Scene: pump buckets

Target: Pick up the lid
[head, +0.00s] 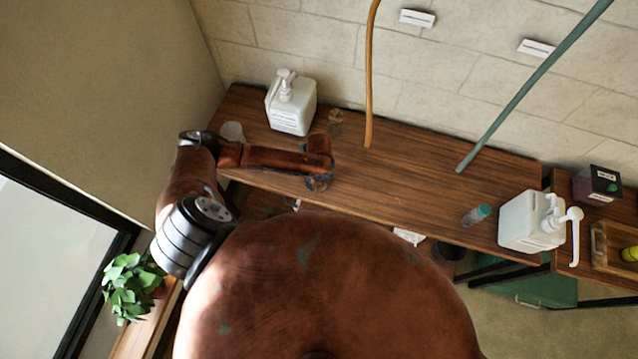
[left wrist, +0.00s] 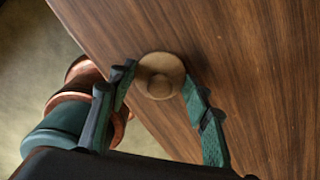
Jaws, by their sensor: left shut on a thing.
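The lid (left wrist: 160,76) is a small round tan disc with a knob on top. In the left wrist view it sits between the two green fingers of my left gripper (left wrist: 158,84), which is shut on it. The lid is over the brown wooden tabletop (left wrist: 230,40), close to its edge; I cannot tell whether it touches the wood. In the head view my left gripper (head: 318,183) is near the front edge of the table, and the lid cannot be made out there. My right gripper is not in view.
A white pump bucket (head: 291,106) stands at the table's back left, another (head: 527,222) at the right. A small clear bottle with a teal cap (head: 476,215) lies near the right one. The middle is clear.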

